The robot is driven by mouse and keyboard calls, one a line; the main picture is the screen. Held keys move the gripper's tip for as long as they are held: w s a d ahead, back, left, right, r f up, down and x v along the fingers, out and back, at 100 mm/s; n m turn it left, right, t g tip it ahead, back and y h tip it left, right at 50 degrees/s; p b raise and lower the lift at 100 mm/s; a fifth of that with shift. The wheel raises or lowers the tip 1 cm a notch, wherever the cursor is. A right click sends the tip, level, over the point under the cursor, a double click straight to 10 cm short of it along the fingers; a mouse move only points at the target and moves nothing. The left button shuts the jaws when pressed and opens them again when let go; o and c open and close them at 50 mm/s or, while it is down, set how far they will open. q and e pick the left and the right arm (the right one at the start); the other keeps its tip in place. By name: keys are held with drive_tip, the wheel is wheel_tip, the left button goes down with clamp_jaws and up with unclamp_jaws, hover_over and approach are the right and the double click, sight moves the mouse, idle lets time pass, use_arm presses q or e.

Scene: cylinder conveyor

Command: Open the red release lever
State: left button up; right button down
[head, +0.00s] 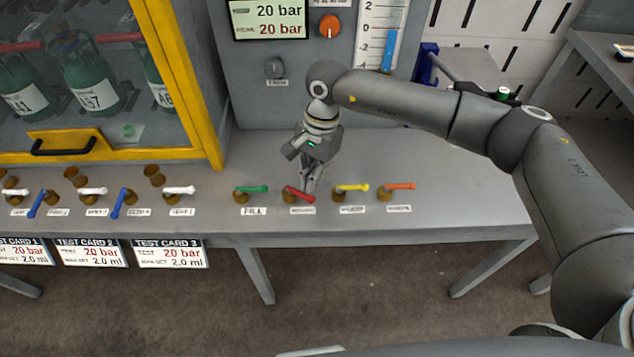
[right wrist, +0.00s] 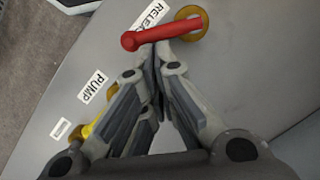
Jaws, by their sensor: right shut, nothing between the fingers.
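The red release lever (head: 300,195) sits on a brass valve on the bench, with a RELEASE label partly visible in the right wrist view. Its handle points right and slants toward the bench's front edge. In the right wrist view the red lever (right wrist: 163,33) lies across just beyond my fingertips. My right gripper (head: 308,188) is shut and empty, pointing down right at the lever's handle. Its closed fingertips also show in the right wrist view (right wrist: 153,55). I cannot tell if they touch the handle. My left gripper is not in view.
A green lever (head: 251,189) stands left of the red one; yellow (head: 352,187) and orange (head: 400,186) levers stand to its right. White and blue levers line the bench farther left. A yellow-framed cabinet (head: 207,100) and a gauge panel (head: 262,95) stand behind.

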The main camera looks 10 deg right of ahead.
drive_tip(key=shift+s+d+f+m+b, duration=0.15)
drive_tip(key=shift+s+m+b, duration=0.35)
drive_tip(key=shift+m, duration=0.5)
drive_tip(key=shift+s+m+t, duration=0.15)
drive_tip(key=shift+m+t, duration=0.15)
drive_tip(key=shift+m, duration=0.1)
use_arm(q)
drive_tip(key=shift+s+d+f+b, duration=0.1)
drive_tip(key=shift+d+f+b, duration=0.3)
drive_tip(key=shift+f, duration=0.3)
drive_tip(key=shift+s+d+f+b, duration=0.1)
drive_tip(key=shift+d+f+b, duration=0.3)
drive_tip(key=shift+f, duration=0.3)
use_arm(e)
drive_tip(key=shift+s+m+y, duration=0.3)
drive_tip(key=shift+s+m, duration=0.3)
drive_tip(key=shift+m, duration=0.7)
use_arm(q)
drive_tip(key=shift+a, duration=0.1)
use_arm(e)
drive_tip(key=shift+a, duration=0.2)
